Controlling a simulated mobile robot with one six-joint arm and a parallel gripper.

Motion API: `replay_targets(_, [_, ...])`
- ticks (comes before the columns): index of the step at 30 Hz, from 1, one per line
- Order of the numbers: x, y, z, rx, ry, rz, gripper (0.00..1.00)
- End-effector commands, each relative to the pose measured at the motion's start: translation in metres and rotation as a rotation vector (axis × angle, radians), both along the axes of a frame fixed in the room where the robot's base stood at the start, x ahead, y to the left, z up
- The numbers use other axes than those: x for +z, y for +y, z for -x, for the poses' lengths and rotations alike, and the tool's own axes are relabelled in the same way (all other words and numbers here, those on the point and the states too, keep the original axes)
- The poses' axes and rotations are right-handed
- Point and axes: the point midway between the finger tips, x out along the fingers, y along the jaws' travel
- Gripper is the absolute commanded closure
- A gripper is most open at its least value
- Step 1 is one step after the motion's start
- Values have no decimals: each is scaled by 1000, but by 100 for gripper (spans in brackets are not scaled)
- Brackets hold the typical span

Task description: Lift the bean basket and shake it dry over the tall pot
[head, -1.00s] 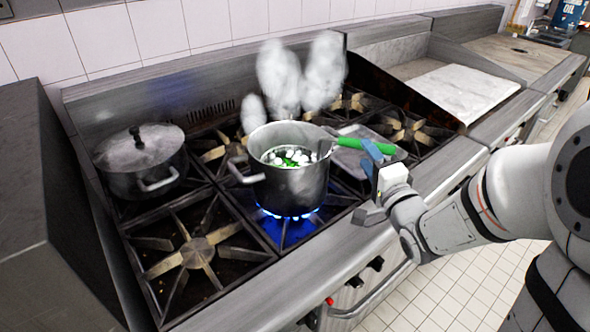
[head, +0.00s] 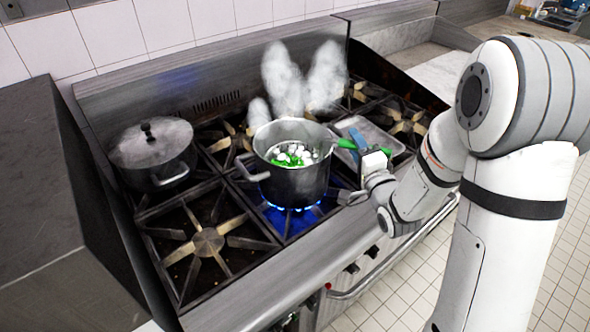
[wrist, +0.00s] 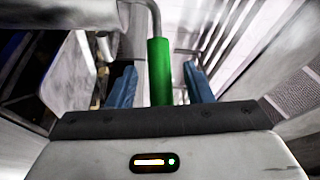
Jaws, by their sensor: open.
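The tall pot (head: 290,181) stands on a lit burner, with bubbling water and green beans (head: 292,155) inside. The bean basket itself is hard to make out within the pot. Its green handle (head: 347,143) sticks out over the pot's right rim. In the wrist view the green handle (wrist: 160,72) stands between the two blue fingers, with a gap on each side. My gripper (head: 361,143) is open around the handle, and it also shows in the wrist view (wrist: 162,85).
A lidded pot (head: 153,155) sits on the back left burner. A metal tray (head: 370,134) lies behind my gripper. Steam (head: 283,80) rises behind the tall pot. The front left burner (head: 207,242) is bare, with blue flame under the tall pot.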

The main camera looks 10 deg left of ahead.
Motion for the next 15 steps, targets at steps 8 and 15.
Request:
replay_targets(8, [0, 2, -4, -1, 1, 0, 54])
replay_targets(15, [0, 1, -3, -1, 1, 0, 72])
